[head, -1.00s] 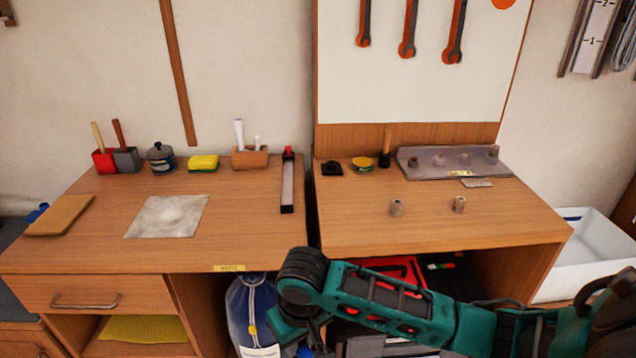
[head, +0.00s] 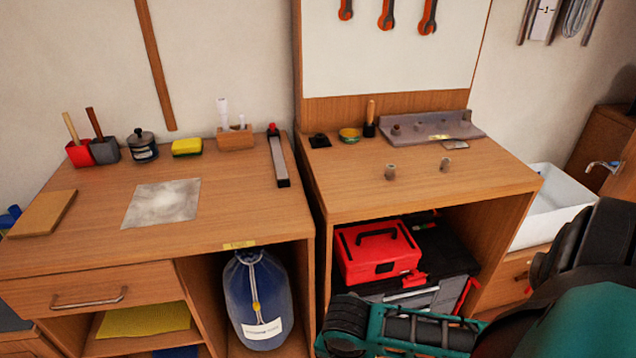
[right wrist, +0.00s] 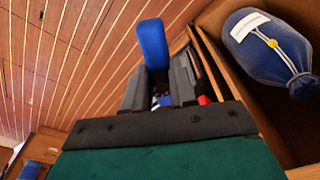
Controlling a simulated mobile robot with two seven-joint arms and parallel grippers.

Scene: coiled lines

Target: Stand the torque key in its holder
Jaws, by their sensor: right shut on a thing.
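My right gripper (right wrist: 158,76) is shut on a blue piece (right wrist: 152,45), rounded at its end, that sticks out beyond the fingers in the right wrist view. It looks like the handle of the torque key; the rest of the key is hidden by the gripper. In the head view only part of my right arm shows at the bottom right, and its gripper is out of frame. A small black square block (head: 319,141) at the back left of the right bench may be the holder; I cannot tell for sure. My left gripper is not in view.
Two small metal sockets stand on the right bench (head: 420,205) before a grey socket rack (head: 400,120). A red toolbox (head: 380,250) lies on the shelf below. A blue sack (head: 256,300) stands under the left bench (head: 100,220).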

